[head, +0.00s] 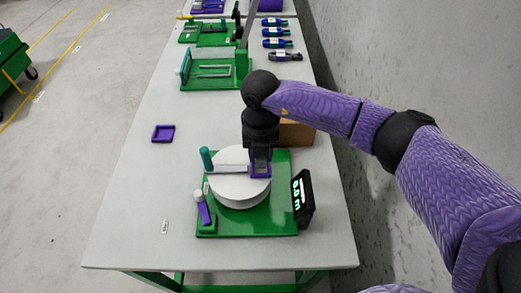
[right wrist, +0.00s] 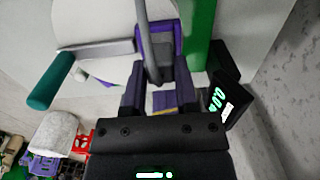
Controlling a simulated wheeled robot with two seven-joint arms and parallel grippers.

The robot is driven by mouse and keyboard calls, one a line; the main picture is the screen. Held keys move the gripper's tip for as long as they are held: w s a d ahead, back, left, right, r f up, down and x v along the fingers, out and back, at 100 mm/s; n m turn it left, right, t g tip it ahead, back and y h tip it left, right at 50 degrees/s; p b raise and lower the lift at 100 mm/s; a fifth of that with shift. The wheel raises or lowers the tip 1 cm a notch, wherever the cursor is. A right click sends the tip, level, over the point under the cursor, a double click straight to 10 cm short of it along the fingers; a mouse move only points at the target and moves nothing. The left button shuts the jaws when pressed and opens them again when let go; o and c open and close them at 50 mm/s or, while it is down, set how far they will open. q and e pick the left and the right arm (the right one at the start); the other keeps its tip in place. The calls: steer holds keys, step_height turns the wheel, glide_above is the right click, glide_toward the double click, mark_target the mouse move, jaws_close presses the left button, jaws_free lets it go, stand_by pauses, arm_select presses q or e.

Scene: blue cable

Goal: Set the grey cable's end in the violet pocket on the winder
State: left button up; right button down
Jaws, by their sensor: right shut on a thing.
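The winder is a white round drum (head: 238,192) on a green base (head: 270,222), with a teal handle (head: 206,159) on a grey crank bar. The violet pocket (head: 261,173) sits at the drum's right side; it also shows in the right wrist view (right wrist: 175,34). My right gripper (right wrist: 158,100) is shut on the grey cable (right wrist: 145,40), whose end is between the fingers. In the head view my right gripper (head: 261,158) is right over the pocket. The wrist view shows the cable crossing the pocket; I cannot tell whether its end is seated. My left gripper is not in view.
A black display (head: 302,198) reading 0.0 m stands at the winder's right. A violet-and-white lever (head: 203,208) is at its front left. A small violet tray (head: 163,133) lies farther left. A brown box (head: 297,132) is behind my arm. Green fixtures (head: 210,82) stand farther back.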

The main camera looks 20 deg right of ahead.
steer(key=shift+f+b, duration=0.65)
steer(key=shift+f, duration=0.45)
stand_by(0.4)
steer(key=shift+c, duration=1.5)
jaws_free()
step_height(320, 180, up, 3)
steer(key=p, duration=0.2)
steer(key=shift+p, duration=0.3)
step_height(320, 180, up, 5)
steer(key=p, duration=0.4)
steer(key=shift+r, duration=0.15)
